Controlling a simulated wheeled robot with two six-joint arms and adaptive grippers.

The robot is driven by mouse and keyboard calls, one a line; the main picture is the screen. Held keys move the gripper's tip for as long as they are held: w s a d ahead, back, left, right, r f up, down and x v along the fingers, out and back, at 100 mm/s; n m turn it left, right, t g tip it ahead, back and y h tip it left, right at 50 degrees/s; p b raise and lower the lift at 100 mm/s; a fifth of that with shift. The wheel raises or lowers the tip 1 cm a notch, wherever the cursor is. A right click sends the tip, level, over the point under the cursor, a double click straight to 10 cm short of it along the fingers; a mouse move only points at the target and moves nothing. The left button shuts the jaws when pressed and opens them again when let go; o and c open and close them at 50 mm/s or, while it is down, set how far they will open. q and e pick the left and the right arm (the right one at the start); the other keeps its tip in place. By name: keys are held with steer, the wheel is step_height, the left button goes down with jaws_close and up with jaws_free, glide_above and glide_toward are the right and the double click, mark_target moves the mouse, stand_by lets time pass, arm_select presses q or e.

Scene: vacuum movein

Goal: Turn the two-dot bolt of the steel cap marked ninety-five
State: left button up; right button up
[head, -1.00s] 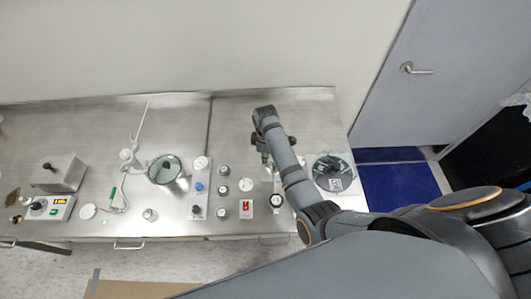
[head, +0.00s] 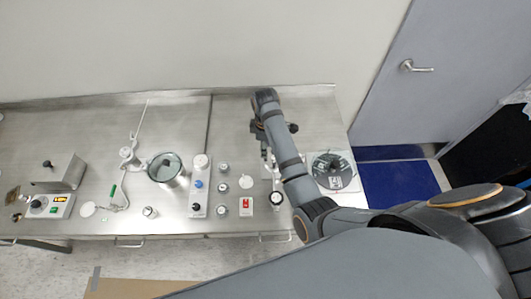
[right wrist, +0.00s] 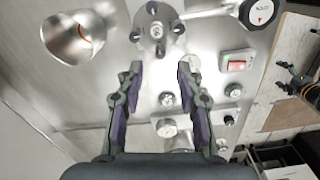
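In the right wrist view a round steel cap (right wrist: 157,30) with several bolts on its face lies just beyond my fingertips, near the top edge. I cannot read a number on it or tell the dot marks on its bolts. My right gripper (right wrist: 163,66) is open and empty, its two purple-padded fingers apart below the cap and not touching it. In the head view my right arm reaches over the right part of the bench. It hides most of the cap's area.
A dial gauge (right wrist: 260,12) and a red switch box (right wrist: 237,62) stand right of the cap in the wrist view. A shiny metal cup (right wrist: 75,38) is at left. In the head view, a glass-topped vessel (head: 166,169) and a dark round vessel (head: 334,171) flank my arm.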

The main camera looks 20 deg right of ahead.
step_height(320, 180, up, 7)
steer(key=shift+s+f, duration=0.1)
steer(key=shift+f, duration=0.05)
stand_by(0.5)
